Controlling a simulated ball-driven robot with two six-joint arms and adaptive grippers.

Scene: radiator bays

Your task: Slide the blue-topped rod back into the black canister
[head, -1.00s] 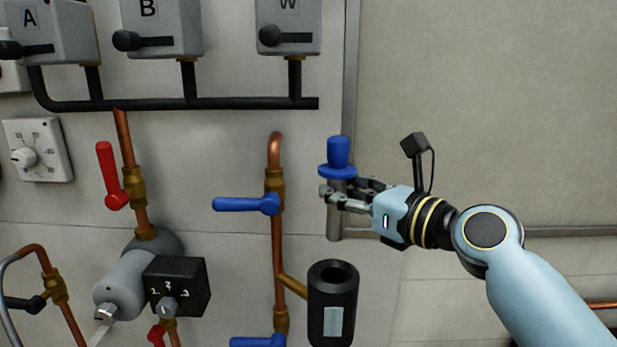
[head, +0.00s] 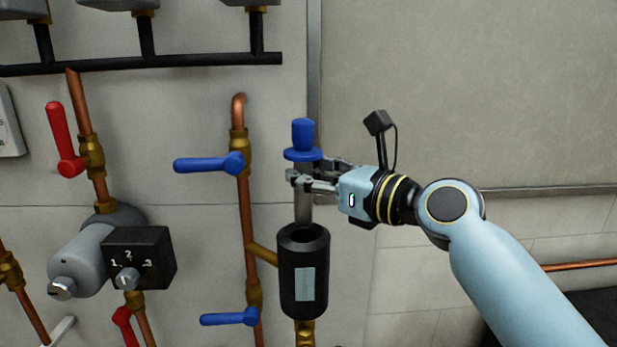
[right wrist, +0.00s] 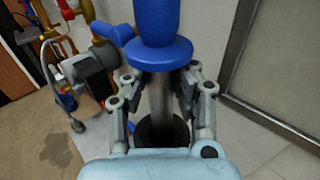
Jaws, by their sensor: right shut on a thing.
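The blue-topped rod (head: 303,207) is a grey metal cylinder with a blue flange and knob on top. My right gripper (head: 303,182) is shut on its shaft just below the flange and holds it upright. The black canister (head: 291,285), with a pale label on its front, stands directly below. The rod's lower end is at the canister's mouth; I cannot tell whether it is just inside or behind the rim. In the right wrist view the rod (right wrist: 158,95) runs down between the fingers towards the black canister rim (right wrist: 147,136). My left gripper is not in view.
A copper pipe (head: 242,205) with blue lever handles (head: 205,164) runs just left of the canister and joins it by a brass branch. Further left are a red lever (head: 60,135) and a black numbered box (head: 140,257). The wall right of the rod is clear.

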